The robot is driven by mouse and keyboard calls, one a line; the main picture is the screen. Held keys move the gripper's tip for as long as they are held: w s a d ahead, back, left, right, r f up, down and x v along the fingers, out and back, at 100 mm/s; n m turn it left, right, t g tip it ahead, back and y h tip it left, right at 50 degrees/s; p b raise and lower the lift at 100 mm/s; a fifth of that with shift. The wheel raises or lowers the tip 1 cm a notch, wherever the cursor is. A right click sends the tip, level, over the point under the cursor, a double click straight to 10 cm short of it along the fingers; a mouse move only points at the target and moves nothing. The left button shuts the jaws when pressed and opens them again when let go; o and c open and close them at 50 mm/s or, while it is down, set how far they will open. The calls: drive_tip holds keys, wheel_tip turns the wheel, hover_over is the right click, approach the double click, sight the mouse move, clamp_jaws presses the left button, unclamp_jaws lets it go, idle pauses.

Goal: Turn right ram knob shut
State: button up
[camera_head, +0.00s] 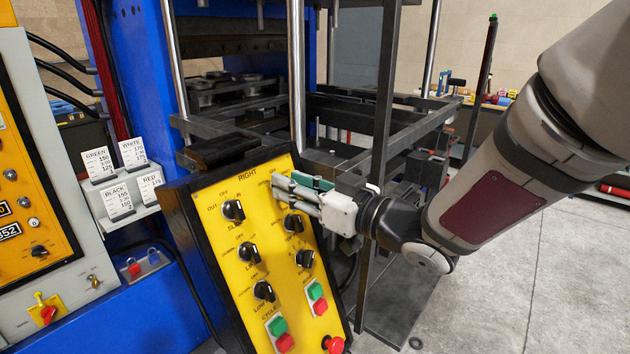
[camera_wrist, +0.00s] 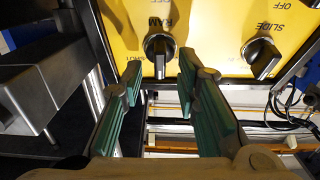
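The right ram knob (camera_head: 293,222) is a black rotary knob at the top of the right column on the yellow panel (camera_head: 222,268) headed RIGHT. In the wrist view the knob (camera_wrist: 158,52) lies just beyond my fingertips, in line with the gap between them, its grip bar roughly upright in the picture. A SHUT label, partly covered, shows beside its lower left. My gripper (camera_head: 292,187) is at the panel's upper right. Its two green-padded fingers (camera_wrist: 160,80) are spread and hold nothing. I cannot tell whether either fingertip touches the knob.
The slide knob (camera_head: 233,210) is left of the ram knob in the head view and right of it in the wrist view (camera_wrist: 262,57). More knobs and green and red buttons (camera_head: 316,291) sit below. A dark metal frame (camera_head: 384,120) stands close behind my gripper.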

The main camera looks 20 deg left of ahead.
drive_tip(key=shift+a, duration=0.1)
clamp_jaws()
drive_tip(key=shift+m+t, duration=0.3)
drive_tip(key=shift+m, duration=0.2)
drive_tip(key=m, duration=0.2)
drive_tip(key=m+t+h+p, duration=0.1)
drive_tip(key=m, duration=0.2)
drive_tip(key=shift+m+t+h+p, duration=0.85)
drive_tip(key=shift+m+p, duration=0.2)
drive_tip(key=shift+m, duration=1.55)
drive_tip(key=shift+w+h, duration=0.1)
drive_tip(key=shift+h, duration=0.15)
unclamp_jaws()
